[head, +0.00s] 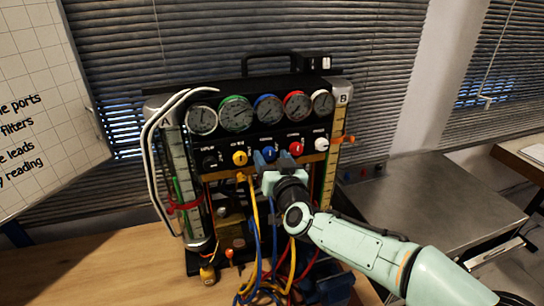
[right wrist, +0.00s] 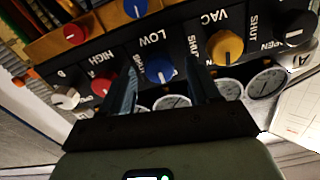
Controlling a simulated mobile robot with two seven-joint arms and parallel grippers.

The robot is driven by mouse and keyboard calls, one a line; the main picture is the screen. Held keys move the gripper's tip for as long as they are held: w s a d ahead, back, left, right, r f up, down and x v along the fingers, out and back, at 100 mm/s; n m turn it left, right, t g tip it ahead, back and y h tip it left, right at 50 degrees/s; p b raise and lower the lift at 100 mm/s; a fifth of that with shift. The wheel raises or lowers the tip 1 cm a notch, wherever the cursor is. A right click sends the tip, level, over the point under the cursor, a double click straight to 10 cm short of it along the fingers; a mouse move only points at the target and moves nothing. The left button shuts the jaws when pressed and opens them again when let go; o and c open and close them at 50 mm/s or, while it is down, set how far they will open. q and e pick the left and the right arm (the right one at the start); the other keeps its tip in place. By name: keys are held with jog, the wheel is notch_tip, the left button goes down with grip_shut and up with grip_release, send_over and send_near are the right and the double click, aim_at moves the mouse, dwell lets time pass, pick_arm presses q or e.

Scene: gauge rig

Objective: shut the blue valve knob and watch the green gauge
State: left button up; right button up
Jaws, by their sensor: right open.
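The blue valve knob (head: 269,152) sits in the middle of the rig's knob row. In the right wrist view the blue knob (right wrist: 159,70) shows upside down between my fingers. My right gripper (head: 272,159) is open, with one finger on each side of the knob; it also shows in the right wrist view (right wrist: 163,76). I cannot tell whether the fingers touch the knob. The green gauge (head: 236,114) is second from the left in the gauge row above and is unobstructed in the head view. Its reading is too small to tell. My left gripper is out of view.
A yellow knob (head: 239,158) and a red knob (head: 296,148) flank the blue one closely. Coloured hoses (head: 256,230) hang below, near my right arm. White tubes (head: 152,165) loop at the rig's left. A grey metal table (head: 430,200) stands at the right.

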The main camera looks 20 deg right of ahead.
jog(key=shift+w, duration=0.2)
jog(key=shift+c, duration=0.2)
jog(key=shift+s, duration=0.1)
jog(key=c, duration=1)
